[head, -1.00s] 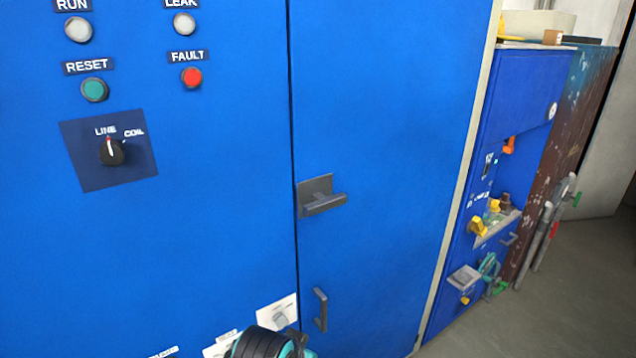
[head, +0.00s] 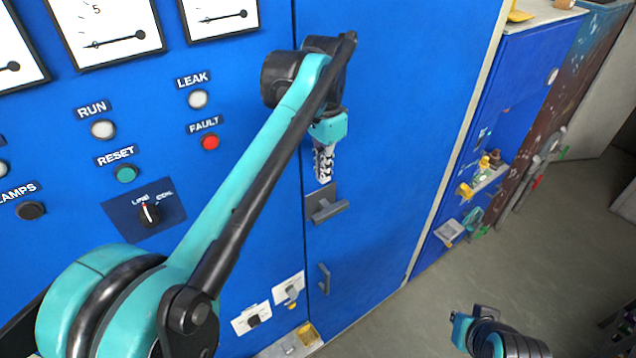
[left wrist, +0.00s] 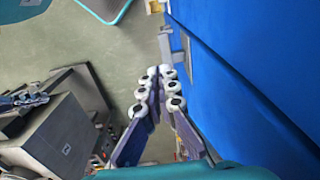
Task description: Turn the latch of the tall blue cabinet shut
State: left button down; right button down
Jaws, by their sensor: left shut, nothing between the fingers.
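The tall blue cabinet's door (head: 385,110) is flat against its frame. Its grey latch (head: 326,208) has a plate and a bar handle that lies roughly level, pointing right. My left gripper (head: 324,178) hangs fingers down just above the latch plate in the head view. Its fingers are together with nothing between them, and whether they touch the latch cannot be told. In the left wrist view the fingers (left wrist: 160,88) point toward a grey fitting beside the blue cabinet face, perhaps the latch.
A smaller grey pull handle (head: 324,279) is below the latch. Left of the door are the LINE/COIL knob (head: 149,213), buttons and gauges. A lower blue cabinet (head: 508,95) with yellow fittings stands to the right. Grey floor (head: 400,320) is open in front.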

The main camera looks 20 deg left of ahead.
aim_at(323, 216)
pick_arm(q)
jog(key=shift+w+r, duration=0.35)
jog(key=shift+r, duration=0.4)
pick_arm(e)
jog(key=shift+a+r, duration=0.1)
jog(key=shift+r, duration=0.5)
pick_arm(q)
notch_tip(323, 216, down, 14)
jog(key=shift+p, duration=0.85)
pick_arm(e)
jog(key=shift+r, duration=0.6)
